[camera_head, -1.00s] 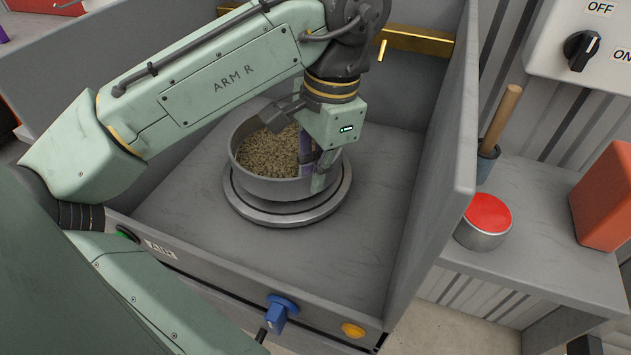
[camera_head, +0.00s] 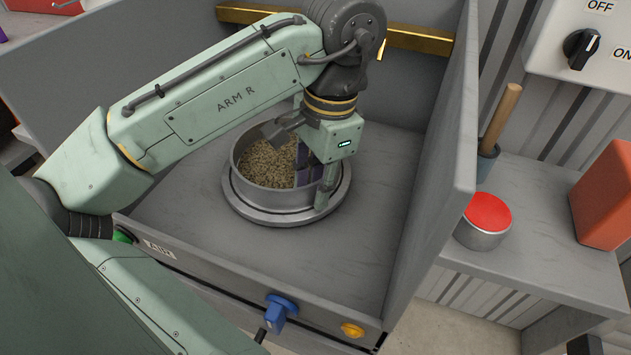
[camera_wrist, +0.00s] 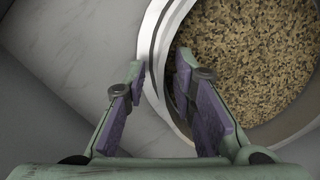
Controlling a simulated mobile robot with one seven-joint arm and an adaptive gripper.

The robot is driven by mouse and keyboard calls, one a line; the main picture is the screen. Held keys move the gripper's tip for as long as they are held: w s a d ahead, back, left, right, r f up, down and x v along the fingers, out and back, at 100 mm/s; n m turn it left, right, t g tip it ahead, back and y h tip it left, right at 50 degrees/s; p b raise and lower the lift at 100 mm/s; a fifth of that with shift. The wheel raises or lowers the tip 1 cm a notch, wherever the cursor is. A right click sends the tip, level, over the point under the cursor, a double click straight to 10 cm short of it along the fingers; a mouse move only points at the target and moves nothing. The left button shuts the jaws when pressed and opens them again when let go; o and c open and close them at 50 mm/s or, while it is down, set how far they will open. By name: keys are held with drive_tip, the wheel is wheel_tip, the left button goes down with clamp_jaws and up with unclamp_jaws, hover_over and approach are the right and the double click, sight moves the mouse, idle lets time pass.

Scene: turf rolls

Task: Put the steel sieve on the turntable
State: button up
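The steel sieve (camera_head: 262,199) is a round grey pan filled with tan grains (camera_head: 268,162). It sits level on the turntable (camera_head: 237,206), a round grey disc whose rim shows around it. My gripper (camera_head: 316,183) points down at the sieve's right front wall, one finger inside and one outside. In the wrist view, the sieve's wall (camera_wrist: 153,50) passes between the purple-padded fingers of my gripper (camera_wrist: 158,72), with a gap showing beside the wall. The fingers look open. The sieve's far left rim is partly hidden by my arm.
Grey booth walls (camera_head: 430,180) stand close on the right and behind. A brass bar (camera_head: 415,39) crosses the back wall. The booth floor (camera_head: 365,215) right of the turntable is clear. A red-topped can (camera_head: 484,228) stands on the bench outside.

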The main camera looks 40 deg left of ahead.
wheel_tip(320, 180, up, 12)
drive_tip(key=w+p, duration=0.1)
drive_tip(key=p, duration=1.2)
drive_tip(key=shift+d+r, duration=0.15)
drive_tip(key=shift+d, duration=0.25)
drive_tip(key=shift+w, duration=0.2)
